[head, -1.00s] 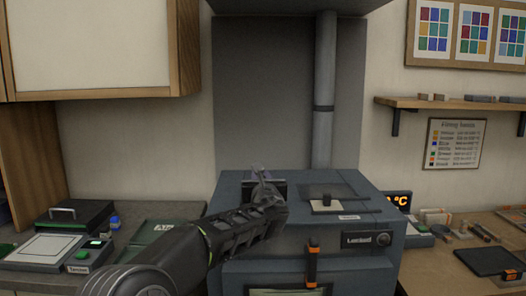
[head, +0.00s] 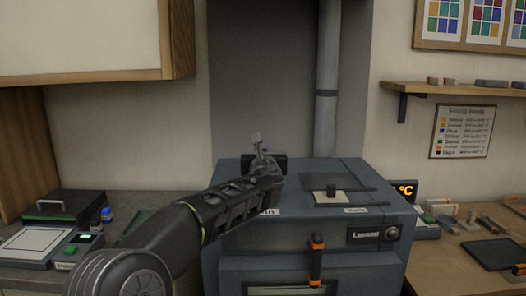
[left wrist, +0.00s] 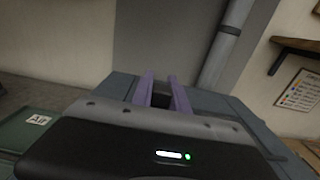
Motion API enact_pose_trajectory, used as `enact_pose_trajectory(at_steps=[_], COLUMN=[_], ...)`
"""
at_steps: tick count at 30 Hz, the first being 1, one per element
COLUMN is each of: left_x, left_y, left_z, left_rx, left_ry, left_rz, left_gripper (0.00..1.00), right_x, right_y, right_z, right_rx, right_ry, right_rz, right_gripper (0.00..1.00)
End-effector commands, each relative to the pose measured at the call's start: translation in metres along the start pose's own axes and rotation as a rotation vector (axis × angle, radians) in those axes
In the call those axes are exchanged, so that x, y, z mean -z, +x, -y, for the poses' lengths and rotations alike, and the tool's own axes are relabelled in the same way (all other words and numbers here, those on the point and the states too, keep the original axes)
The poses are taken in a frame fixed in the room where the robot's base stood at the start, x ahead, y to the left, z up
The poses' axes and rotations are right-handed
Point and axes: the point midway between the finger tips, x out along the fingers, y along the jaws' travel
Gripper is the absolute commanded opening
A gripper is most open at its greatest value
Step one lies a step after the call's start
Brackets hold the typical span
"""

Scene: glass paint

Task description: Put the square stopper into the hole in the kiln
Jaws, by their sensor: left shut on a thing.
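My left gripper (head: 258,142) reaches in from the left over the back left of the blue-grey kiln's top (head: 300,212). In the left wrist view its purple fingers (left wrist: 161,94) are closed on a small dark block (left wrist: 160,101), seemingly the square stopper's knob. The rest of the held piece is hidden by the hand. A pale square plate with a dark knob (head: 327,197) sits on the right of the kiln's top, beside a dark panel (head: 333,178). No open hole shows clearly; my arm covers part of the top. My right gripper is out of view.
A grey flue pipe (head: 327,100) rises behind the kiln. An orange-ended handle (head: 316,260) stands out from its front.

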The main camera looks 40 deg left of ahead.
Motion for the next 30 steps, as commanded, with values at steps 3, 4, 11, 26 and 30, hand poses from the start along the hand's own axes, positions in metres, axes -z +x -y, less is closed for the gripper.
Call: enact_pose_trajectory(at_steps=[3, 4, 11, 26, 30], left_x=[0.018, 0.022, 0.049, 0.064, 0.063], left_y=[0.0, 0.0, 0.0, 0.0, 0.0], left_z=[0.0, 0.0, 0.0, 0.0, 0.0], left_rx=[0.0, 0.0, 0.0, 0.0, 0.0], left_ry=[0.001, 0.001, 0.0, 0.0, 0.0], left_rz=[-0.001, 0.0, 0.001, 0.001, 0.001], left_gripper=[0.0, 0.0, 0.0, 0.0, 0.0], right_x=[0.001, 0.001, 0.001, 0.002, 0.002], right_y=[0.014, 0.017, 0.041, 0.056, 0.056], right_z=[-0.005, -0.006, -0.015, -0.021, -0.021], right_rx=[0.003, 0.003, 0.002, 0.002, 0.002], right_ry=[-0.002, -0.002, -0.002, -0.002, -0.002], right_rz=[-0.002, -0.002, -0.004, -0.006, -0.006], right_gripper=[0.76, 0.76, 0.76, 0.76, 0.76])
